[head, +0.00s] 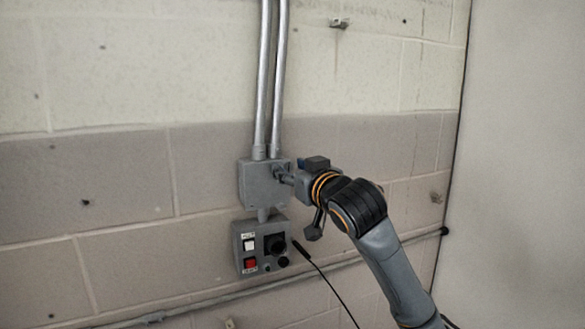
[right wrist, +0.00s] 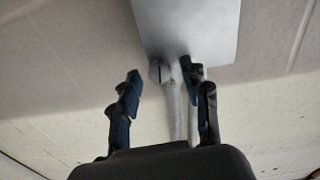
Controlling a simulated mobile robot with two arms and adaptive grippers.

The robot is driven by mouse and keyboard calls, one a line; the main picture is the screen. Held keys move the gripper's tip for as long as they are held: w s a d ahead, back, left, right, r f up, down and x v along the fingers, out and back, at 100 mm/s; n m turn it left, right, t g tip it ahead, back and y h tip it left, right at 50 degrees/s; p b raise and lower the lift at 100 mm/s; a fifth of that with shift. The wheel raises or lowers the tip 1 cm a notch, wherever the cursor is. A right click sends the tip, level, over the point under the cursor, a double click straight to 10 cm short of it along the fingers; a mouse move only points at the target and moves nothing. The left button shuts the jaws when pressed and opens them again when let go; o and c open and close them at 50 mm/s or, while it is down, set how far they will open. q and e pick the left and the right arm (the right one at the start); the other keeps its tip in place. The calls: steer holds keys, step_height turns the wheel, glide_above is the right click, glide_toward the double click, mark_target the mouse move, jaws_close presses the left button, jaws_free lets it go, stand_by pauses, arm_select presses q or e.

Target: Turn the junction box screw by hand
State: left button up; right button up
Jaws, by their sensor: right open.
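The grey junction box (head: 256,190) is fixed to the block wall below two conduits. My right gripper (head: 280,174) is at the box's upper right part and hides some of its face. In the right wrist view the box's pale face (right wrist: 190,28) fills the top middle. A round screw head (right wrist: 160,72) with a dark slot shows at the box's edge. My right gripper (right wrist: 163,82) is open, with one finger on each side of the screw.
Two metal conduits (head: 270,80) rise from the box. A grey control box (head: 248,231) with a white button, a red button and dark knobs hangs just below. A black cable (head: 325,280) hangs at its right. A thin pipe (head: 210,301) crosses the lower wall.

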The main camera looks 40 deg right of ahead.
jaws_close()
